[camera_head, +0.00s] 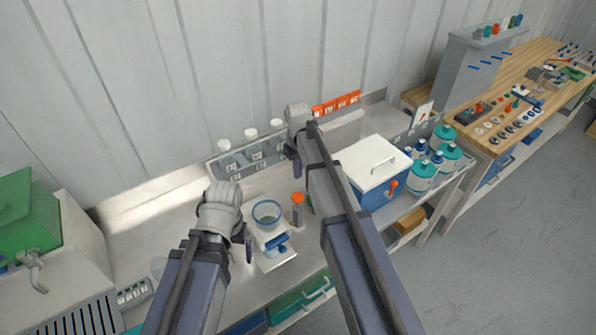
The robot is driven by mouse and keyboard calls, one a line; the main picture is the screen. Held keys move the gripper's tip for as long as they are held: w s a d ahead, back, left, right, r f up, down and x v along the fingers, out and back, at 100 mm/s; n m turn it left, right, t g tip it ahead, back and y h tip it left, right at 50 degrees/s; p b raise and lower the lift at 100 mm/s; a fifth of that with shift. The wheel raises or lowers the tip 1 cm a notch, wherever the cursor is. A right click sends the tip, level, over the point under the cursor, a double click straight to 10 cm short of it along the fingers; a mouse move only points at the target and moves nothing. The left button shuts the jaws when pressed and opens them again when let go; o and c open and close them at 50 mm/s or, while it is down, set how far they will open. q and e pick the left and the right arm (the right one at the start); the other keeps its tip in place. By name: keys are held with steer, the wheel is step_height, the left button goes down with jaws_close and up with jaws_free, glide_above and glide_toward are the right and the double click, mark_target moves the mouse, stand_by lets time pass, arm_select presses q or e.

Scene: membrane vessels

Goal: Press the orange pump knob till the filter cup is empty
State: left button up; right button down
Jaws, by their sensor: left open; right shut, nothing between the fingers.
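The orange pump knob (298,197) tops a grey upright pump body on the steel bench. The filter cup (267,213), clear with a blue rim, sits just left of it on a white stand (274,252) with a blue part at the front. The cup's inside looks greenish-grey; I cannot read a liquid level. My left gripper (248,246) is open, just left of the cup and stand, partly hidden by its wrist. My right gripper (296,166) is shut and empty, showing just above the knob in the picture, with a gap between them.
A white-lidded blue box (376,172) and teal-capped bottles (423,174) stand to the right. An orange rack (336,103) and a panel with white knobs (249,152) line the back. A green-topped machine (52,240) is at left. Bench is clear at back left.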

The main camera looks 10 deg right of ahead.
stand_by(0.6)
step_height(320, 180, up, 5)
steer(key=p, duration=0.5)
glide_above(298, 196)
steer(key=shift+w+f+b, duration=0.1)
steer(key=shift+f+b, duration=0.2)
steer(key=shift+d+f, duration=0.1)
step_height(298, 196, down, 14)
steer(key=b, duration=1.4)
step_height(298, 196, down, 5)
steer(key=b, duration=0.4)
steer(key=shift+r+b, duration=0.2)
steer(key=shift+b, duration=0.2)
steer(key=shift+s+r, duration=0.15)
steer(key=shift+s, duration=0.05)
